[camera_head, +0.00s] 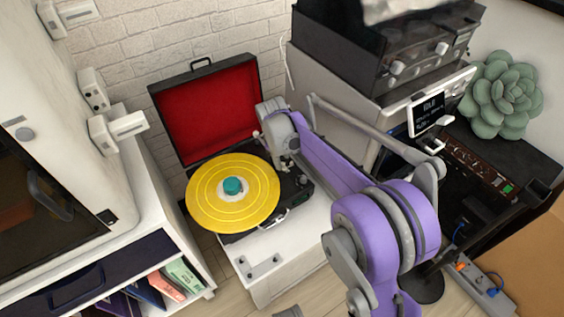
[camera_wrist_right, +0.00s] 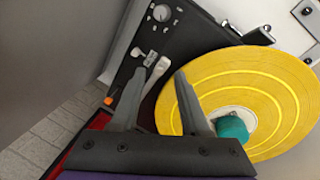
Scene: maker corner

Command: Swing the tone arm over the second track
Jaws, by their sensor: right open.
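The record player (camera_head: 233,248) stands open on a white cabinet, its red-lined lid (camera_head: 213,115) raised at the back. A yellow record (camera_head: 210,208) with pale track rings lies on it; it also shows in the right wrist view (camera_wrist_right: 270,75). A teal cap (camera_head: 232,186) covers its centre. The pale tone arm (camera_wrist_right: 157,73) shows in the right wrist view, beside the record, off its surface. My right gripper (camera_wrist_right: 160,75) is open, its fingertips on either side of the tone arm; contact is unclear. In the head view the right gripper (camera_head: 272,148) hides the tone arm.
A knob (camera_wrist_right: 161,12) and small switches sit on the deck near the tone arm. A silver latch (camera_head: 272,219) is on the front edge. A grey machine with a display (camera_head: 428,112) and a succulent (camera_head: 502,95) stand to the right. A white shelf with books (camera_head: 183,275) is at left.

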